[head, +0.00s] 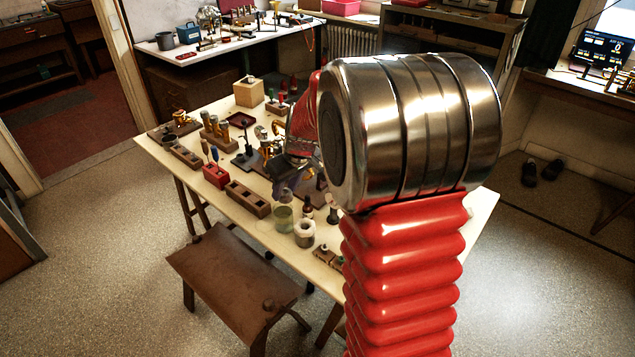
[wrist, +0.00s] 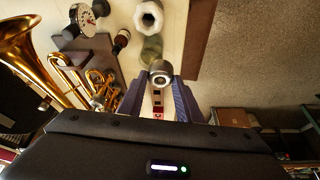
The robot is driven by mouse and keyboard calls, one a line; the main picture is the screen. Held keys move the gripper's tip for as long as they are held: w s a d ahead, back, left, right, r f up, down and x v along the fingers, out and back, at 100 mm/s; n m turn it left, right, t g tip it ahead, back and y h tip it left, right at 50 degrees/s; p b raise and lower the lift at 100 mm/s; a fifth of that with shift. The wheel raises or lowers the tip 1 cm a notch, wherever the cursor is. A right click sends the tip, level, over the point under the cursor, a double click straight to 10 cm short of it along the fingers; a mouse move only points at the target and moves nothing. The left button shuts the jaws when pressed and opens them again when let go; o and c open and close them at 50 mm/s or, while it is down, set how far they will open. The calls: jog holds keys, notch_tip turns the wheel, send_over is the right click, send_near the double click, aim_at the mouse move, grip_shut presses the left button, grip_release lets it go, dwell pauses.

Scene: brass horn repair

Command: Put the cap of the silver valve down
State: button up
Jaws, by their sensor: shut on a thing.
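The cap of the silver valve (wrist: 160,74) is a small round silver piece with a dark centre. It is between the fingertips of my gripper (wrist: 160,88) in the wrist view, and the gripper is shut on it. The cap shows against the table top beyond the fingers, and I cannot tell how high it is above it. In the head view my gripper (head: 290,178) is over the middle of the workbench, partly hidden behind my arm, and the cap cannot be made out there. The brass horn (wrist: 32,58) lies at the left in the wrist view.
On the workbench (head: 262,232), a green glass jar (head: 283,217), a white jar (head: 304,234) and a brown bottle (head: 307,210) stand near the front edge. A wooden block with hollows (head: 247,199) and a red block (head: 215,175) are to the left. A brown stool (head: 230,278) stands in front.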

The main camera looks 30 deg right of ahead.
jog(key=w+a+m, duration=0.1)
jog(key=a, duration=1.4)
jog(key=shift+w+a+r+h, duration=0.15)
jog(key=shift+a+r+h, duration=0.15)
jog(key=shift+a, duration=0.1)
